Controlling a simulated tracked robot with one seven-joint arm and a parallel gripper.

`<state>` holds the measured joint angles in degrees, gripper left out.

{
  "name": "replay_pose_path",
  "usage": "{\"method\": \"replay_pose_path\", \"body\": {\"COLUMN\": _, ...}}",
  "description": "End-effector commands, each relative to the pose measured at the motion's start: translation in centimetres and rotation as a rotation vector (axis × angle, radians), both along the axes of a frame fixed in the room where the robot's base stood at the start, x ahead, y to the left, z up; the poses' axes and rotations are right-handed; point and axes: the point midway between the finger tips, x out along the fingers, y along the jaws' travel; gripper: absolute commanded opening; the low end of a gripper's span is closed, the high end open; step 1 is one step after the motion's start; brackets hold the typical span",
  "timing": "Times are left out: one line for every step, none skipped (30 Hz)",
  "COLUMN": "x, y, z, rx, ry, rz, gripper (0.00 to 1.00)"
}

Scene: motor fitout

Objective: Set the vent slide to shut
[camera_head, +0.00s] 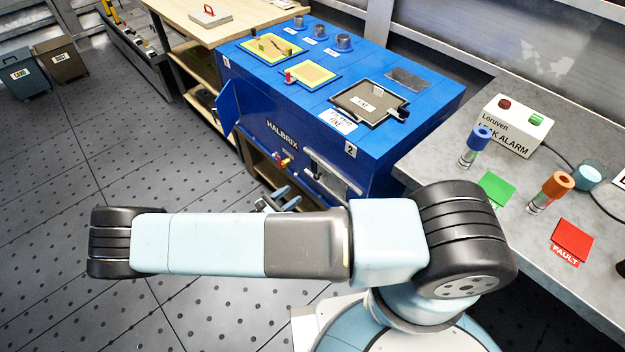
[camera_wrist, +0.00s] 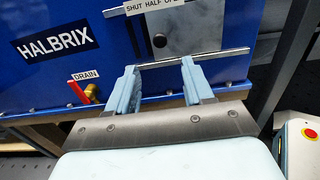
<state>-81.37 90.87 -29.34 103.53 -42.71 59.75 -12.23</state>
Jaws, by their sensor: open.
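The vent slide (camera_wrist: 190,32) is a grey metal plate between two rails on the front of the blue HALBRIX machine. In the head view the vent (camera_head: 333,175) is at the machine's lower right front. My gripper (camera_wrist: 160,80) is open and empty, its fingers below the knob near the lower rail (camera_wrist: 195,58). It partly shows in the head view (camera_head: 277,198).
A red drain handle with a brass valve (camera_wrist: 84,91) is left of my gripper. An open blue door (camera_head: 228,105) stands out at the machine's left. A grey bench (camera_head: 460,125) with a leak alarm box (camera_head: 514,125) is to the right.

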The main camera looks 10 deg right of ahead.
Motion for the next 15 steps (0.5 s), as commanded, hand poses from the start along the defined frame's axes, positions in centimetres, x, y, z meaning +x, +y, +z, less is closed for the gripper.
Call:
{"method": "replay_pose_path", "body": {"x": 0.5, "y": -0.9, "z": 0.0, "rx": -0.002, "ry": 0.0, "rz": -0.002, "gripper": 0.51}}
{"method": "replay_pose_path", "body": {"x": 0.8, "y": -1.3, "z": 0.0, "rx": -0.003, "ry": -0.001, "rz": -0.002, "gripper": 0.51}}
{"method": "replay_pose_path", "body": {"x": 1.2, "y": -1.9, "z": 0.0, "rx": -0.004, "ry": 0.0, "rz": -0.002, "gripper": 0.51}}
{"method": "replay_pose_path", "body": {"x": 1.5, "y": -2.3, "z": 0.0, "rx": -0.003, "ry": 0.001, "rz": -0.002, "gripper": 0.51}}
{"method": "replay_pose_path", "body": {"x": 1.8, "y": -2.8, "z": 0.0, "rx": -0.003, "ry": 0.001, "rz": -0.002, "gripper": 0.51}}
{"method": "replay_pose_path", "body": {"x": 2.2, "y": -3.3, "z": 0.0, "rx": -0.002, "ry": 0.0, "rz": -0.002, "gripper": 0.51}}
{"method": "replay_pose_path", "body": {"x": 2.5, "y": -3.8, "z": 0.0, "rx": -0.002, "ry": 0.0, "rz": -0.002, "gripper": 0.51}}
{"method": "replay_pose_path", "body": {"x": 2.8, "y": -4.2, "z": 0.0, "rx": -0.002, "ry": 0.0, "rz": -0.002, "gripper": 0.51}}
{"method": "replay_pose_path", "body": {"x": 3.1, "y": -4.8, "z": 0.0, "rx": -0.003, "ry": 0.001, "rz": -0.002, "gripper": 0.51}}
{"method": "replay_pose_path", "body": {"x": 3.4, "y": -5.3, "z": 0.0, "rx": -0.003, "ry": -0.001, "rz": -0.002, "gripper": 0.51}}
{"method": "replay_pose_path", "body": {"x": 3.7, "y": -5.7, "z": 0.0, "rx": -0.003, "ry": -0.001, "rz": -0.002, "gripper": 0.51}}
{"method": "replay_pose_path", "body": {"x": 4.1, "y": -6.2, "z": 0.0, "rx": -0.001, "ry": 0.0, "rz": -0.002, "gripper": 0.51}}
{"method": "replay_pose_path", "body": {"x": 4.4, "y": -6.6, "z": 0.0, "rx": -0.001, "ry": 0.0, "rz": -0.002, "gripper": 0.51}}
{"method": "replay_pose_path", "body": {"x": 4.6, "y": -6.9, "z": 0.0, "rx": -0.002, "ry": 0.0, "rz": -0.002, "gripper": 0.51}}
{"method": "replay_pose_path", "body": {"x": 4.9, "y": -7.4, "z": 0.0, "rx": -0.001, "ry": 0.0, "rz": -0.001, "gripper": 0.51}}
